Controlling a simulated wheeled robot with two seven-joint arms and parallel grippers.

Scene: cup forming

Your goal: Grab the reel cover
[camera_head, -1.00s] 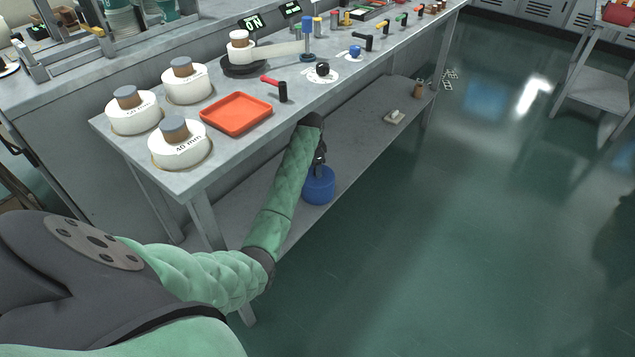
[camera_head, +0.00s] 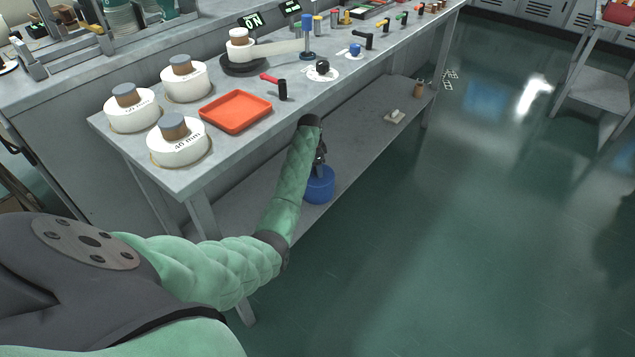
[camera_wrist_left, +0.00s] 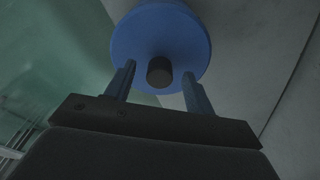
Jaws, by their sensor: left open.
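The reel cover appears to be the blue round piece (camera_head: 319,186) on the lower shelf under the table, partly hidden by my left arm in the head view. In the left wrist view the blue cover (camera_wrist_left: 160,45) fills the upper middle, with a dark round knob (camera_wrist_left: 159,72) at its centre facing me. My left gripper (camera_wrist_left: 157,82) is open, with one finger on each side of the knob and a gap to both. In the head view my left gripper (camera_head: 320,160) hangs just above the blue cover. My right gripper is not in view.
The grey lower shelf (camera_head: 365,132) has free room around the cover. Above it, the tabletop holds several white reels (camera_head: 178,143), an orange tray (camera_head: 236,111) and a row of handles. The table edge is close to my left forearm.

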